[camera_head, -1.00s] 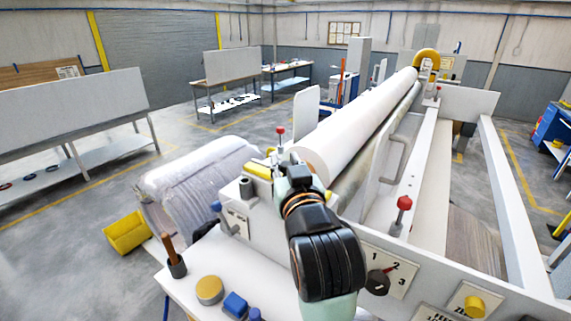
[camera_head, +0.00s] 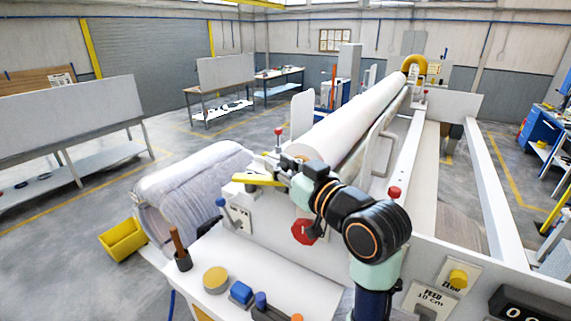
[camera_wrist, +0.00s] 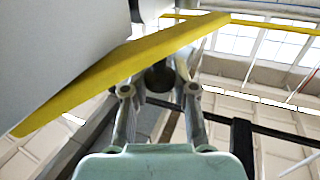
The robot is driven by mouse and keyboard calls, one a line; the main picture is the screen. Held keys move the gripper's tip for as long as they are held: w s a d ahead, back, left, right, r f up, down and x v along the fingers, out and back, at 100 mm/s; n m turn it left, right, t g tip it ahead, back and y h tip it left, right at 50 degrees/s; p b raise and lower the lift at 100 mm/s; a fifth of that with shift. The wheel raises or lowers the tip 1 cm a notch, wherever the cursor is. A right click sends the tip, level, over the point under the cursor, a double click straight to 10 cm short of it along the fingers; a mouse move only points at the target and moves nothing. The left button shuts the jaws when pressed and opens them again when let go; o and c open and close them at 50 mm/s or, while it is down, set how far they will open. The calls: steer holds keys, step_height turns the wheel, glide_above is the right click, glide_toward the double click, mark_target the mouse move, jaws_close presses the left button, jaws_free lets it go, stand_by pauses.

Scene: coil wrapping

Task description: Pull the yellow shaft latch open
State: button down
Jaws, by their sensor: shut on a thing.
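The yellow shaft latch (camera_head: 258,180) is a flat bar at the near end of the machine, beside the end of the long white roll (camera_head: 345,118). It sticks out to the left, away from the roll end. In the wrist view the latch (camera_wrist: 120,68) runs diagonally across the upper left, in front of a grey panel edge. My gripper (camera_head: 288,167) is at the latch's right end and shut on it. In the wrist view my gripper's fingers (camera_wrist: 160,80) reach up to the bar; the exact contact is partly hidden.
A red-knobbed post (camera_head: 279,132) stands just behind the latch. A front shelf (camera_head: 255,255) carries a brown-handled tool and several small items. A red octagonal sign (camera_head: 304,231) is below my wrist.

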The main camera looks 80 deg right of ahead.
mark_target(282, 164)
steer(key=c, duration=0.9)
jaws_free()
step_height(282, 164, up, 10)
